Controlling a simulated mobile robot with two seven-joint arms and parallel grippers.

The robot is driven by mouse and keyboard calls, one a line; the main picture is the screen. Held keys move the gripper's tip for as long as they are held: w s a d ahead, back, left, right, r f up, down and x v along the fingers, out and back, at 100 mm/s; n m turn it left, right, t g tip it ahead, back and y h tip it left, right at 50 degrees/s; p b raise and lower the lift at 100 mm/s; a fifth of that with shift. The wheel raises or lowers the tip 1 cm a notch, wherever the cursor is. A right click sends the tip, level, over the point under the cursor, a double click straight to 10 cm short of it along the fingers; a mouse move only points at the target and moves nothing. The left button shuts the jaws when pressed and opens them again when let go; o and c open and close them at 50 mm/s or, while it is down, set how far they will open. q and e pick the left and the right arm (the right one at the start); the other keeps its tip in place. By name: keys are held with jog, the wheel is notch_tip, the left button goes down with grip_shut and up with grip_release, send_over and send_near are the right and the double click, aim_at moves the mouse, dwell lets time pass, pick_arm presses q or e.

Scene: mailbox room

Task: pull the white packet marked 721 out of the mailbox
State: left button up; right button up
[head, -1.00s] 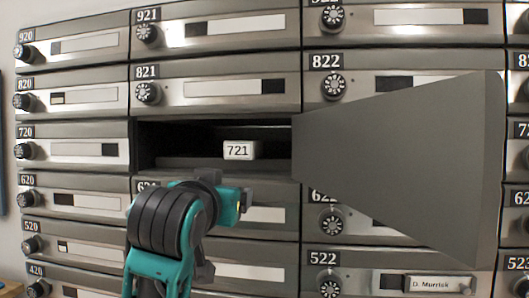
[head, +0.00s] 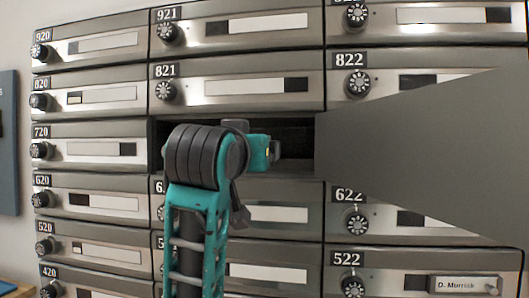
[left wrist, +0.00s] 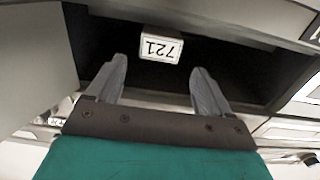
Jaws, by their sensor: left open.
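The open mailbox (head: 296,140) is a dark slot between boxes 821 and 621, with its grey door (head: 425,155) swung out to the right. The white packet marked 721 (left wrist: 159,45) lies inside the dark box in the left wrist view, its label upside down there. In the head view my arm hides the packet. My left gripper (left wrist: 157,75) is open at the mouth of the box, its two grey fingers spread to either side of the packet and just short of it, with nothing between them. In the head view the gripper (head: 275,151) is at the opening, fingers partly hidden. My right gripper is not in view.
Closed mailboxes with black dials surround the opening, such as 821 (head: 235,86) above and 720 (head: 85,148) to the left. The open door stands close on the right of the opening. A blue-grey panel (head: 9,140) hangs on the wall at far left.

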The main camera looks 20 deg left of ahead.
pick_arm(q)
jog(key=p+x, duration=0.1)
jog(key=x, duration=0.5)
jog(key=shift+w+a+r, duration=0.1)
jog(key=shift+w+a+p, duration=0.15)
jog(key=shift+w+p, duration=0.3)
jog(key=shift+w, duration=0.2)
jog(key=shift+w+a, duration=0.1)
jog(key=shift+w, duration=0.3)
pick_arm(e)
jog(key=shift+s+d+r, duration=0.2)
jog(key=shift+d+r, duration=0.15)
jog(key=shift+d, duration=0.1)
pick_arm(q)
jog(key=c, duration=0.7)
jog(key=shift+c, duration=0.2)
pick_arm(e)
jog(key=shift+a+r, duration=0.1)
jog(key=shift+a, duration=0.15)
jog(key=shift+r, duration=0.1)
